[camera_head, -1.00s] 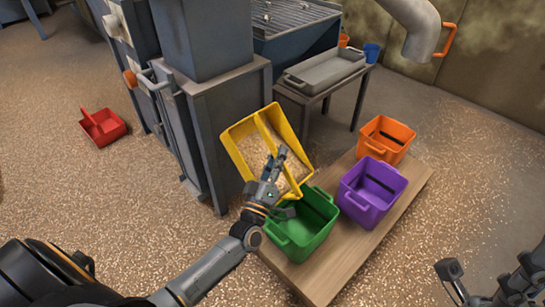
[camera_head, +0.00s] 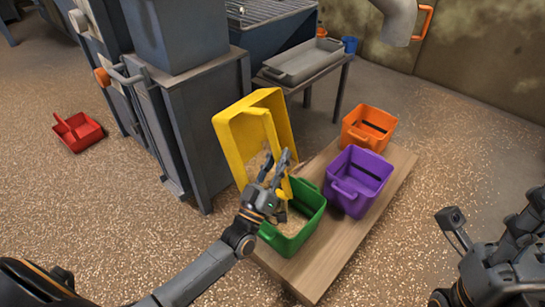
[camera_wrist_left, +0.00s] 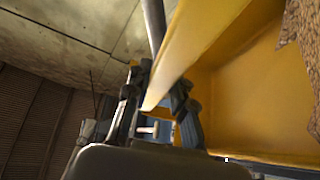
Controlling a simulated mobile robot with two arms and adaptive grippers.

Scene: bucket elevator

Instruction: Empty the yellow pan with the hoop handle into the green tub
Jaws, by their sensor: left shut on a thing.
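The yellow pan (camera_head: 236,137) is tipped steeply over the green tub (camera_head: 306,232), its low edge at the tub's far rim. My left gripper (camera_head: 277,172) is shut on the pan's hoop handle. In the left wrist view, the yellow handle (camera_wrist_left: 185,60) runs between the fingers (camera_wrist_left: 160,105). Some tan grain (camera_head: 257,163) is still in the low part of the pan, and grain (camera_head: 293,222) shows inside the tub. The gripper and handle hide part of the pan's low edge. My right gripper (camera_head: 450,260) is partly in view at the lower right, away from the tubs.
The green tub stands on a low wooden bench (camera_head: 335,253) with a purple tub (camera_head: 357,182) and an orange tub (camera_head: 368,129). A grey machine cabinet (camera_head: 205,120) stands close behind the pan. A red scoop (camera_head: 78,133) lies on the grain-strewn floor at the left.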

